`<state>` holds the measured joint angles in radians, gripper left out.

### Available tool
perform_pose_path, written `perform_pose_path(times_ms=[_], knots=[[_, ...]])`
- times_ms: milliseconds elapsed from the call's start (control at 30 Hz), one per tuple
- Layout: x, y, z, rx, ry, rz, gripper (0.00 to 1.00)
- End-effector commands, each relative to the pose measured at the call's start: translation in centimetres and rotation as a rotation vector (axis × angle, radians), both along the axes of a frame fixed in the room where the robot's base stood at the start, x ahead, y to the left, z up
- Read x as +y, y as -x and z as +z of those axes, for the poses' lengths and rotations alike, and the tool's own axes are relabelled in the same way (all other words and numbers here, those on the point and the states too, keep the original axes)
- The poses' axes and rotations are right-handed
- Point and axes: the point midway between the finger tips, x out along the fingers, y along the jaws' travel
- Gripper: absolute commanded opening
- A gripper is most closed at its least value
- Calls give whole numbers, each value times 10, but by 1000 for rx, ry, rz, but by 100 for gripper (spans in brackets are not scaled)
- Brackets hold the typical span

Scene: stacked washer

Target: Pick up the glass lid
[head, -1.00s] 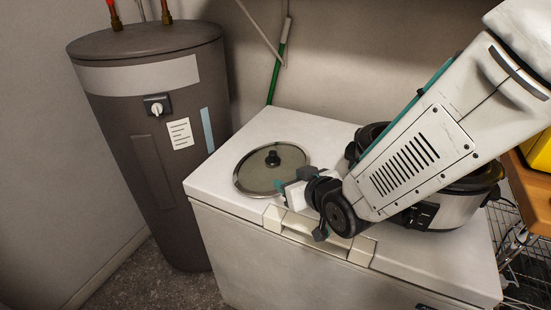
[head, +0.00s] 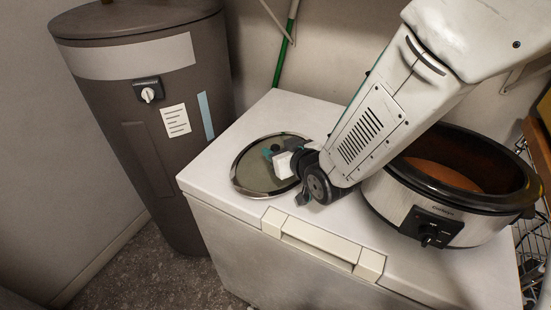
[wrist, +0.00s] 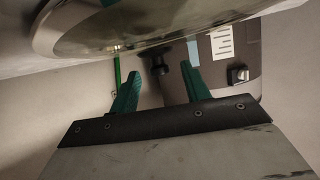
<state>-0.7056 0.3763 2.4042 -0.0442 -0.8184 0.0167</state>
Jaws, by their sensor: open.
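The round glass lid (head: 250,180) with a metal rim lies flat on the white chest freezer, left of the slow cooker. My gripper (head: 270,152) is over the lid, at its knob, and hides the knob in the head view. In the wrist view, which looks upside down, the lid (wrist: 110,25) fills the top and its dark knob (wrist: 159,64) shows between the two green fingers of my gripper (wrist: 161,66). The fingers are open with a gap on both sides of the knob. Contact with the knob cannot be told.
The slow cooker (head: 440,225), uncovered with a brown inside, stands on the chest freezer (head: 225,245) right of my arm. A grey water heater (head: 150,120) stands at the left. A green pole (head: 286,50) leans on the wall behind. The freezer's front left top is clear.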

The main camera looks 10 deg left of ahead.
Motion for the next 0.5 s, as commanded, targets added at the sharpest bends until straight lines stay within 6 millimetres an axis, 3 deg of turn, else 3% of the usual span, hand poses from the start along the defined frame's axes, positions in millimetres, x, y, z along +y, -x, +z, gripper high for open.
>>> perform_pose_path(times_ms=[167, 433, 500], knots=[[14, -15, -9, 1, 2, 1, 47], [16, -17, -10, 1, 0, 1, 47], [16, -17, -10, 1, 0, 1, 30]])
